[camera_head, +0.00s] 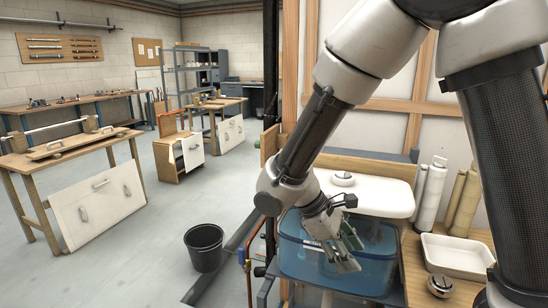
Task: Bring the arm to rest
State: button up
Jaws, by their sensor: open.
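My arm reaches down from the upper right in the head view. My gripper (346,262) is at its lower end, pointing downward, with the fingers apart and nothing seen between them. It is in front of a blue translucent tub (373,273), below the level of a white basin (378,194). I cannot tell whether the fingers are inside the tub or only in front of it. A small round white and metal part (343,179) sits on the basin.
A wooden bench at right holds a white tray (456,256), a round metal part (440,285) and upright rolls (464,200). A black bucket (205,248) stands on the floor. Pipes with a blue fitting (241,257) rise beside the tub. The floor at left is mostly clear.

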jog(key=s+d+r+m+t+y, duration=0.2)
jog(key=s+d+r+m+y, duration=0.1)
jog(key=d+r+m, duration=0.3)
jog(key=s+d+r+m+t+y, duration=0.3)
jog(key=s+d+r+m, duration=0.3)
jog(key=d+r, duration=0.5)
jog(key=d+y, duration=0.1)
jog(key=d, duration=0.2)
jog(key=shift+s+m, duration=0.25)
jog(key=shift+m, duration=0.15)
